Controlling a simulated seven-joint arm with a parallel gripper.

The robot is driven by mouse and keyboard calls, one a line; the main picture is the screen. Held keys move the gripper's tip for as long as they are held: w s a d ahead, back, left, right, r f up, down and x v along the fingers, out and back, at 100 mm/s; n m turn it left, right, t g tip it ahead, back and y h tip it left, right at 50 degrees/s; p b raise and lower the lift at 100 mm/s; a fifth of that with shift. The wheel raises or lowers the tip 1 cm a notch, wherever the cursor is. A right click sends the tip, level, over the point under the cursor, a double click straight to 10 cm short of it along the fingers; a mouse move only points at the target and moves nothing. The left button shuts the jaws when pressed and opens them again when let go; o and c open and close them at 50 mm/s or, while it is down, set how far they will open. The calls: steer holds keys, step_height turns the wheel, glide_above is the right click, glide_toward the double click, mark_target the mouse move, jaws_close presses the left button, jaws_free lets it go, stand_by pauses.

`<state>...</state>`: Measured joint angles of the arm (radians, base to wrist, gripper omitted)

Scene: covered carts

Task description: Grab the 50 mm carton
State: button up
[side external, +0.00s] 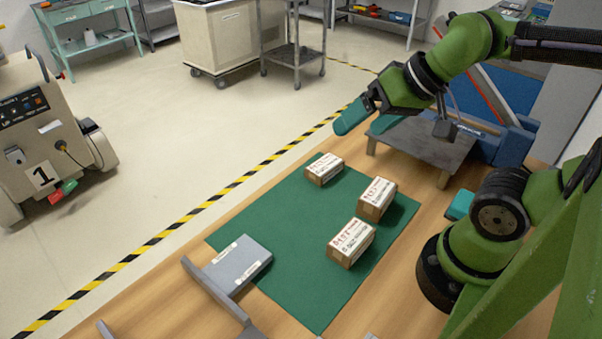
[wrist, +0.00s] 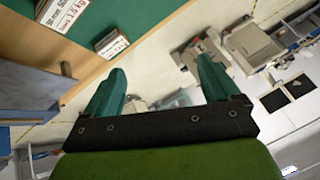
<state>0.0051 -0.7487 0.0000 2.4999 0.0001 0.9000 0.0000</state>
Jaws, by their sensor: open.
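Three brown cartons with white printed labels stand apart on the green mat (side external: 290,232): a far carton (side external: 324,169), a right carton (side external: 377,199) and a near carton (side external: 351,242). The print is too small to tell which is the 50 mm one. My gripper (side external: 358,127) is open and empty, raised above and beyond the far carton. In the wrist view its teal fingers (wrist: 160,78) are spread with nothing between them. Two cartons show there at the upper left, one cut by the edge (wrist: 64,14) and a smaller one (wrist: 112,42).
A grey-blue flat box (side external: 238,262) lies at the mat's left edge by a grey bracket (side external: 215,287). A dark raised platform (side external: 425,145) stands at the back right. A teal block (side external: 460,204) lies near my base. The mat's middle left is clear.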

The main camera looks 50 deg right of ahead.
steer(key=w+d+f+m+g, duration=0.2)
steer(key=d+f+m+g, duration=0.25)
steer(key=d, duration=0.45)
steer(key=m+g+y, duration=0.3)
steer(key=m, duration=0.5)
glide_toward(380, 189)
steer(key=x, duration=1.1)
steer(key=shift+a+f, duration=0.2)
steer(key=c, duration=1.5)
